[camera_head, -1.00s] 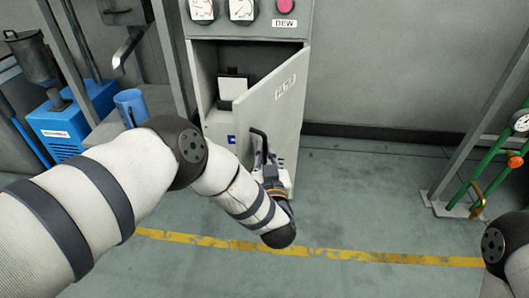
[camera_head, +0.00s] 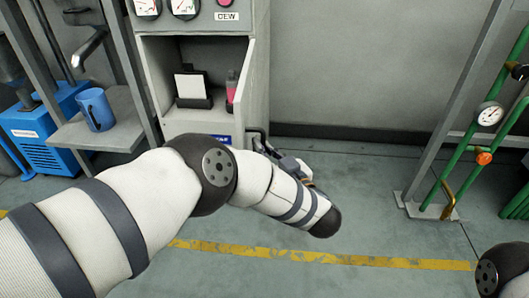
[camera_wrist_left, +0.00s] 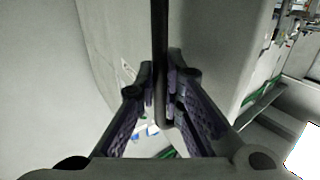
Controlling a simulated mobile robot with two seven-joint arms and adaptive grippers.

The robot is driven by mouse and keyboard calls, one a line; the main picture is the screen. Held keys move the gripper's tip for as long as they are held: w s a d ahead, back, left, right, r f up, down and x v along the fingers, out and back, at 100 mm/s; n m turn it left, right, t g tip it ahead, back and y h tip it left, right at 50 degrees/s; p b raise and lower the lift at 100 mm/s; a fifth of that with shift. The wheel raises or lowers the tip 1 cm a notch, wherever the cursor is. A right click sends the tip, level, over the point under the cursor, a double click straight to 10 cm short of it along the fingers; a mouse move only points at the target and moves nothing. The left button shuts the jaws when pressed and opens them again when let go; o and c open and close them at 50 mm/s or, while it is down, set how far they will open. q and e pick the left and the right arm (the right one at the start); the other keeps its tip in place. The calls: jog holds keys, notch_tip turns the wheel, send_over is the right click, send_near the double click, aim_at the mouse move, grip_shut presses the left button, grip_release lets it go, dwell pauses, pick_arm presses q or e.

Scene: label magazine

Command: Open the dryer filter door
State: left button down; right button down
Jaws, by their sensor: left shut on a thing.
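The grey filter door (camera_head: 259,85) of the dryer cabinet stands wide open, swung out to the right and seen nearly edge-on in the head view. Its black bar handle (camera_head: 258,131) shows low on the door. My left gripper (camera_head: 268,148) is at the handle, partly hidden by my own arm. In the left wrist view the dark handle bar (camera_wrist_left: 160,60) runs between the two fingers of my left gripper (camera_wrist_left: 163,105), which is shut on it. My right gripper is out of view.
The open compartment holds a white card (camera_head: 191,85) in a black holder and a pink bottle (camera_head: 231,87). A blue mug (camera_head: 96,109) stands on a shelf at left. Green pipes with a gauge (camera_head: 490,114) stand at right. Floor between is clear.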

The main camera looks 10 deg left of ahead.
pick_arm(q)
jog(key=shift+w+d+y, duration=0.25)
jog(key=shift+d+y, duration=0.05)
jog(key=shift+d, duration=0.15)
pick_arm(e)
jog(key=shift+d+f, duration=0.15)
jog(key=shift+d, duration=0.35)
pick_arm(q)
jog(key=c, duration=1.7)
grip_release()
jog(key=v, duration=1.2)
jog(key=shift+r, duration=0.2)
